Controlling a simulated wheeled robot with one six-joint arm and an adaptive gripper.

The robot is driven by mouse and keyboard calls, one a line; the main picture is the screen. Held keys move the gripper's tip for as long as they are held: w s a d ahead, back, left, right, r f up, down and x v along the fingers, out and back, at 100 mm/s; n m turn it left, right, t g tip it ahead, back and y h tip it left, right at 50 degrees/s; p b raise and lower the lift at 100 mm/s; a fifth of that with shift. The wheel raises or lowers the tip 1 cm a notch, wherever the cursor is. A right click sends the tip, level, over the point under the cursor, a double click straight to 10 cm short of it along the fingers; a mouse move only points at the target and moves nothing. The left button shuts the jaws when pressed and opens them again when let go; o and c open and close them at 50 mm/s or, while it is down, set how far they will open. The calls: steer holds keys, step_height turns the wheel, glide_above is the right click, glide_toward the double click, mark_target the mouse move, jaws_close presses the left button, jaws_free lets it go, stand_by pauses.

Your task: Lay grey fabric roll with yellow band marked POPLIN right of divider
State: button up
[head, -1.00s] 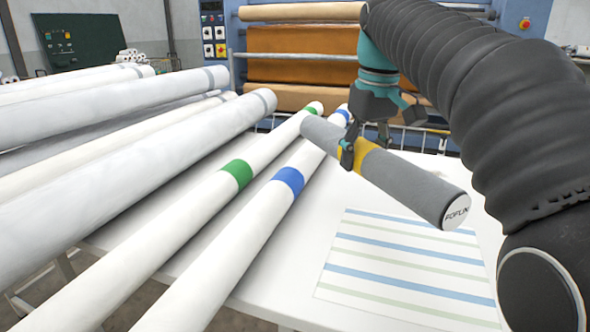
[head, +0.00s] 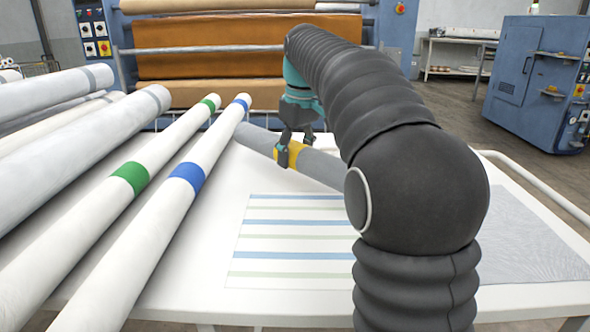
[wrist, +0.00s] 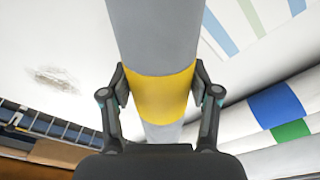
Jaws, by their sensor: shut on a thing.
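The grey fabric roll (head: 258,142) with its yellow band (head: 296,154) is in the head view, behind the striped cloth. My gripper (head: 283,158) is shut around the roll at the band. In the wrist view the gripper (wrist: 160,88) has one finger on each side of the yellow band (wrist: 160,98), and the grey roll (wrist: 152,35) runs up between the fingers. My arm hides the roll's right end, so the POPLIN mark does not show now. I cannot make out a divider; my arm covers the middle of the table. The roll's height above the table is unclear.
White rolls with a green band (head: 131,177) and a blue band (head: 188,176) lie at left, beside thicker rolls. Striped cloth (head: 290,235) lies mid-table on the white table (head: 215,220). Patterned grey cloth (head: 530,240) lies at right. A blue cabinet (head: 535,80) stands beyond.

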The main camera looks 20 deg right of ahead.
mark_target(295, 169)
steer(key=shift+f+b, duration=0.45)
steer(key=shift+f, duration=1.4)
steer(key=shift+f, duration=0.15)
steer(key=o, duration=1.5)
steer(key=shift+f, duration=0.1)
